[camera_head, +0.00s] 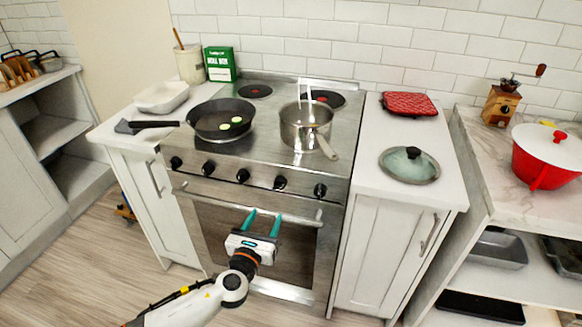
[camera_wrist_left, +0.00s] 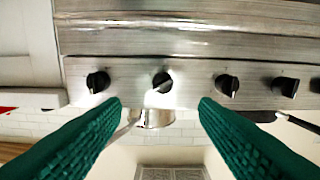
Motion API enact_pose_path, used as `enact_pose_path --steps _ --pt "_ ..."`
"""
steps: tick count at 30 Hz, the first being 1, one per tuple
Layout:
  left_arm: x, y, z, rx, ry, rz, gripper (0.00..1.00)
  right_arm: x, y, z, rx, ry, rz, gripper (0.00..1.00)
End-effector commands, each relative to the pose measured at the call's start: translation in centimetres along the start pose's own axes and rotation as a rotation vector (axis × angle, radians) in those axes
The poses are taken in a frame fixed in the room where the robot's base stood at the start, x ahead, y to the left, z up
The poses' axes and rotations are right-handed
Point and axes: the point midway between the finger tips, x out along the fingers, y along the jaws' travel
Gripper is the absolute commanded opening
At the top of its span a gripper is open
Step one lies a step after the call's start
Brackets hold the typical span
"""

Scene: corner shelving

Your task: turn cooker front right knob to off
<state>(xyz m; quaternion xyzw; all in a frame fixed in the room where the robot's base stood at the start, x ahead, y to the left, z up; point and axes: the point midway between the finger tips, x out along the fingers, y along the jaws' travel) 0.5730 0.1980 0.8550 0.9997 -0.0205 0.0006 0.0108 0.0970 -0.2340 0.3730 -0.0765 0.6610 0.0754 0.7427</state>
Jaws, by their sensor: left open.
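The steel cooker (camera_head: 262,168) has a row of several black knobs on its front panel. The rightmost knob (camera_head: 320,190) and the one to its left (camera_head: 280,183) are at the right end; which serves the front right burner is unlabelled. My left gripper (camera_head: 262,216) is open and empty, in front of the oven door, below the knobs and touching none. The left wrist view is upside down. There, the second knob from the left (camera_wrist_left: 162,82) lies between the lines of the green fingers (camera_wrist_left: 160,106), and its pale mark is slanted. My right gripper is not in view.
The oven handle (camera_head: 190,188) runs across the door near my fingers. A saucepan (camera_head: 306,127) and a frying pan (camera_head: 221,118) stand on the hob, their handles sticking out. A glass lid (camera_head: 409,165) lies on the right counter. The floor in front is clear.

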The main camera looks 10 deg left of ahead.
Motion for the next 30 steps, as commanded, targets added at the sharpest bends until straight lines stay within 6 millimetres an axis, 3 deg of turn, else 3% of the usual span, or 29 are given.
enact_pose_path --steps 3,7,21,30 --pt "0.1 -0.4 -0.1 0.03 -0.003 -0.008 0.55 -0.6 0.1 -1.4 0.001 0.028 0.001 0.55" --pt "1.6 -0.4 0.0 0.029 -0.001 -0.009 0.55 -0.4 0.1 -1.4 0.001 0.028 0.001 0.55" --pt "10.2 -0.4 0.1 0.025 -0.001 -0.007 0.55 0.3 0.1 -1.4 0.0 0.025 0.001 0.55" --pt "11.9 -0.4 0.0 0.024 -0.003 -0.006 0.55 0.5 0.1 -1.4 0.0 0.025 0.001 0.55"
